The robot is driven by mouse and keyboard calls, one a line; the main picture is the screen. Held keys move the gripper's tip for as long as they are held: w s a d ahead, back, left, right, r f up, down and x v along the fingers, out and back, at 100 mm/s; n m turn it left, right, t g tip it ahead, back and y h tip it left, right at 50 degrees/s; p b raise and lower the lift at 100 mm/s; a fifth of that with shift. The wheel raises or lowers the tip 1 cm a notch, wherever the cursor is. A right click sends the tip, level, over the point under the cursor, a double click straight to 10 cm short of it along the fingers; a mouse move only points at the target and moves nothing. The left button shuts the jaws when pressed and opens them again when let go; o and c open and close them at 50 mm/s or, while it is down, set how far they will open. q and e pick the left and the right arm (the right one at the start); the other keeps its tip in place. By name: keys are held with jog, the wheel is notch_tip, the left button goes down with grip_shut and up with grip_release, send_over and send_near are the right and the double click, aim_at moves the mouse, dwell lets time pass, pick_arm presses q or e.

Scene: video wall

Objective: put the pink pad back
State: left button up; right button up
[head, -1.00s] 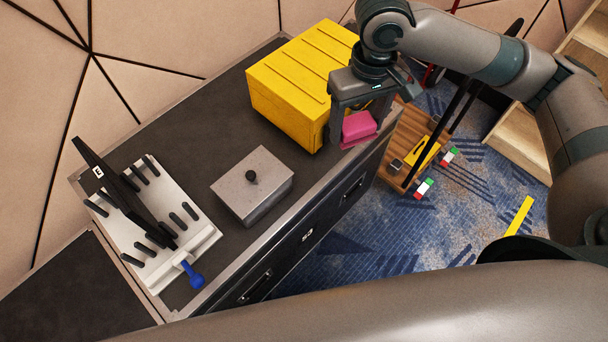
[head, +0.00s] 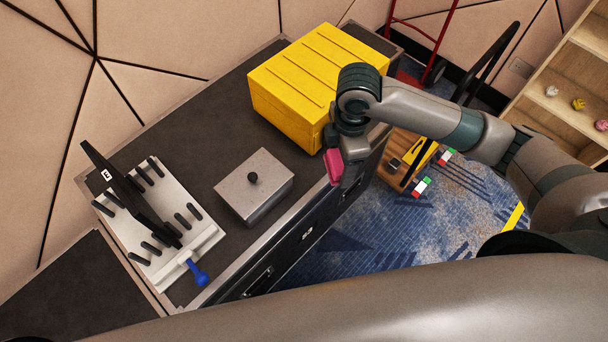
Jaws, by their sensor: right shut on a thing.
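The pink pad (head: 334,167) is held in my right gripper (head: 340,160), off the front edge of the dark cabinet top, in front of the yellow case. The gripper is shut on the pad, and its wrist hides part of the fingers. The pad hangs tilted, with its narrow side toward me. My left gripper is not in view; a large grey arm part of mine crosses the bottom of the picture.
The yellow case (head: 307,85) stands on the cabinet top (head: 205,130). A grey lidded box (head: 254,187) and a white pegged rack (head: 190,235) with a black panel (head: 128,190) stand left. A wooden cart (head: 398,150) and shelves (head: 566,70) are right.

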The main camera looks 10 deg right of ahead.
jog(key=f+n, duration=0.1)
jog(key=n, duration=0.1)
jog(key=s+f+n, duration=0.1)
jog(key=n, duration=0.1)
jog(key=shift+s+a+f+p, duration=0.2)
jog(key=shift+f+p, duration=0.1)
jog(key=shift+p, duration=0.1)
jog(key=shift+s+f+n, duration=0.25)
jog(key=shift+f+n, duration=0.2)
jog(key=shift+n, duration=0.3)
jog(key=shift+s+f+n, duration=0.2)
jog(key=shift+f+n, duration=0.2)
jog(key=shift+n, duration=0.35)
jog(key=p, duration=0.3)
send_over(305, 178)
notch_tip(305, 178, down, 7)
jog(key=shift+w+r, duration=0.1)
jog(key=shift+w, duration=0.05)
jog(key=shift+f+p, duration=0.85)
jog(key=shift+f, duration=1.25)
jog(key=shift+f, duration=0.1)
